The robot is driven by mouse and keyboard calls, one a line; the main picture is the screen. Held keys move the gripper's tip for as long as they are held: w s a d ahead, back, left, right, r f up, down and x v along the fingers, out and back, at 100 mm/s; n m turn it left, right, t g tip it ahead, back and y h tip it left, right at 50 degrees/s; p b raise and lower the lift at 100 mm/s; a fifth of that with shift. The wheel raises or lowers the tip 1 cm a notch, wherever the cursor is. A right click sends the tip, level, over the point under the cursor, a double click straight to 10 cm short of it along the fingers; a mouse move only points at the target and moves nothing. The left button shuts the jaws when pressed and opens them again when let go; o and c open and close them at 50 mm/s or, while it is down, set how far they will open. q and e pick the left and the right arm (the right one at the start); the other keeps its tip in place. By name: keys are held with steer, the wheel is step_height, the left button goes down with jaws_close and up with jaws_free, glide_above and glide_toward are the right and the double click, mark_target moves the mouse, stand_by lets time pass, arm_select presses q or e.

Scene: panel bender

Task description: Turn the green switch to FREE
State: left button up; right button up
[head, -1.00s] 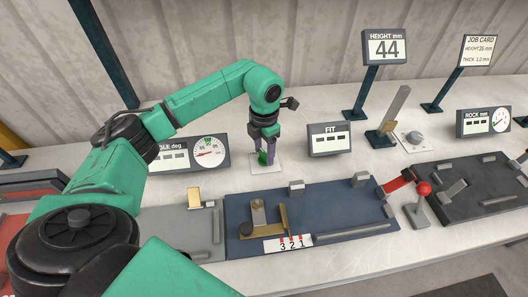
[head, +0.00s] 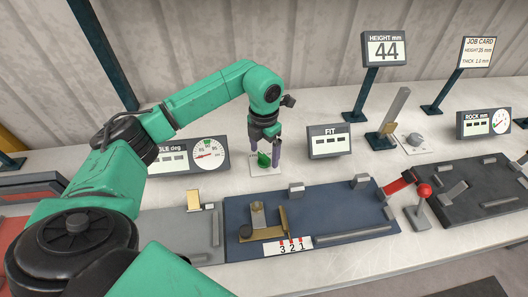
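The green switch (head: 264,159) sits on a small white plate (head: 266,171) at the back of the bench, left of the FIT display. My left gripper (head: 265,153) points down at it. Its two purple-grey fingers are spread, one on each side of the switch, with visible gaps to the knob. The fingers hide part of the knob, and the marks on its plate are too small to read, so I cannot tell which setting it points to. My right gripper is not in view.
The ANGLE gauge (head: 208,154) stands close to the left of the switch, the FIT display (head: 329,141) to the right. In front lies the dark blue bed (head: 345,209) with brass parts and stops. A red-knobbed lever (head: 424,191) stands further right.

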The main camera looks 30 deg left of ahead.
arm_select(q)
step_height(320, 180, up, 8)
steer(key=shift+r+b, duration=0.15)
steer(key=shift+b, duration=0.8)
step_height(320, 180, up, 6)
steer(key=p, duration=0.2)
glide_above(264, 155)
steer(key=shift+r+b, duration=0.1)
steer(key=shift+b, duration=0.2)
